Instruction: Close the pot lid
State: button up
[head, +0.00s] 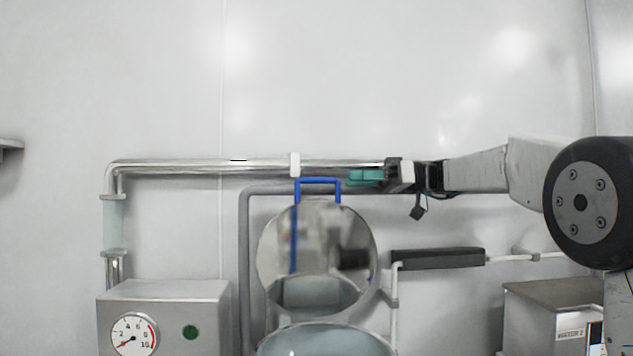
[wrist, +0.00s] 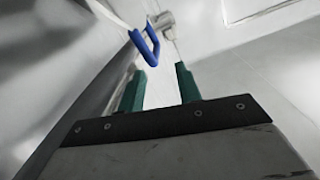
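The round pot lid (head: 316,250) is shiny metal and stands raised, nearly upright, behind the pot (head: 325,343). A blue handle (head: 318,181) sits on the lid's top edge. My gripper (head: 358,177) is just right of the handle in the head view, its teal fingers pointing left. In the wrist view the fingers of my gripper (wrist: 158,82) are apart with nothing between them. The blue handle (wrist: 146,45) shows beyond the fingertips, apart from them. Only the pot's upper rim and opening show at the bottom of the head view.
A steel pipe (head: 200,167) runs along the wall behind the handle. A gauge box (head: 165,318) stands left of the pot. A dark grip on a pipe (head: 437,258) and a metal box (head: 545,310) are to the right. The wall above is clear.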

aim_at(299, 180)
jog(key=shift+w+a+f+n+g, duration=0.15)
jog(key=shift+w+a+n+g, duration=0.25)
jog(key=shift+w+a+n, duration=0.25)
jog(key=a, duration=0.7)
jog(key=shift+s+a, duration=0.15)
jog(key=shift+a, duration=0.25)
grip_shut()
